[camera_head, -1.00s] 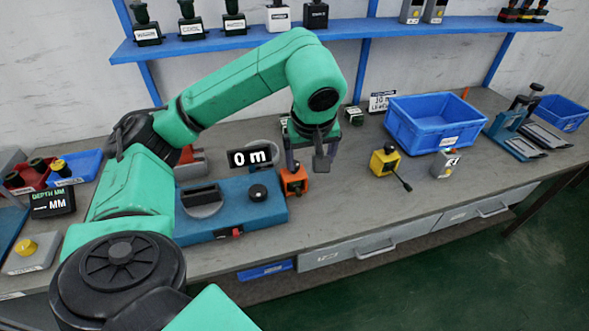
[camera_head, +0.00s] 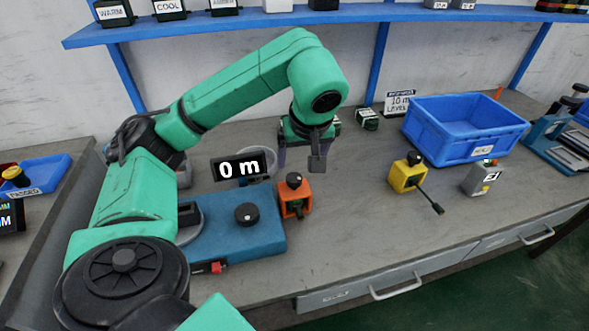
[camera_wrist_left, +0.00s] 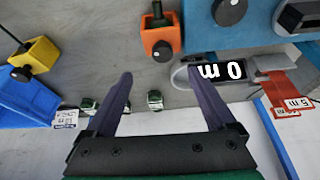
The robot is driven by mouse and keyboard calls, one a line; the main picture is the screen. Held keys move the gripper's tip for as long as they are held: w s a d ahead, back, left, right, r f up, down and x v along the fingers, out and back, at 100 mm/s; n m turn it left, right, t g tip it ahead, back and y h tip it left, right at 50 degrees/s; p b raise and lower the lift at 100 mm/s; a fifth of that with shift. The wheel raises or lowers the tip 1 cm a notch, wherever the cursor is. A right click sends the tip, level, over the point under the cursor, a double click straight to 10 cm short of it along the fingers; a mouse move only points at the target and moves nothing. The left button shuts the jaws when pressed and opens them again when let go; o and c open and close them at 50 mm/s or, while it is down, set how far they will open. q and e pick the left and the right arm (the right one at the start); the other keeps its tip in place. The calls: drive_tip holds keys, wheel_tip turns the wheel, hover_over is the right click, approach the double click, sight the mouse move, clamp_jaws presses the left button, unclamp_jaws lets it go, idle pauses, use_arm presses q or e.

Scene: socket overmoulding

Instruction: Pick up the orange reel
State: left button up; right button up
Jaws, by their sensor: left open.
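The orange reel (camera_head: 294,198) is a boxy orange body with a dark knob on top. It stands upright on the grey bench, at the right end of a blue machine. My left gripper (camera_head: 300,162) is open and empty, pointing down just behind the reel in the head view. In the left wrist view the reel (camera_wrist_left: 160,36) lies beyond the fingertips, roughly in line with the gap between the open fingers (camera_wrist_left: 161,76). The fingers do not touch it. My right gripper is not in view.
The blue machine (camera_head: 225,228) with a "0 m" display (camera_head: 241,166) is left of the reel. A yellow device (camera_head: 407,173) with a lever, a grey box (camera_head: 482,177) and a blue bin (camera_head: 440,145) stand right. Bench between reel and yellow device is clear.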

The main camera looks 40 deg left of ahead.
use_arm(q)
drive_tip(key=b, duration=0.4)
hover_over(295, 178)
drive_tip(key=s+d, duration=0.2)
drive_tip(key=d, duration=0.1)
wheel_tip(295, 178, down, 6)
drive_tip(key=shift+a+f, duration=0.15)
drive_tip(key=shift+f, duration=0.1)
drive_tip(key=x, duration=0.2)
drive_tip(key=p+x, duration=0.1)
drive_tip(key=x, duration=0.4)
drive_tip(key=shift+w+a+r, duration=0.15)
drive_tip(key=shift+a, duration=0.3)
drive_tip(key=shift+r, duration=0.1)
clamp_jaws()
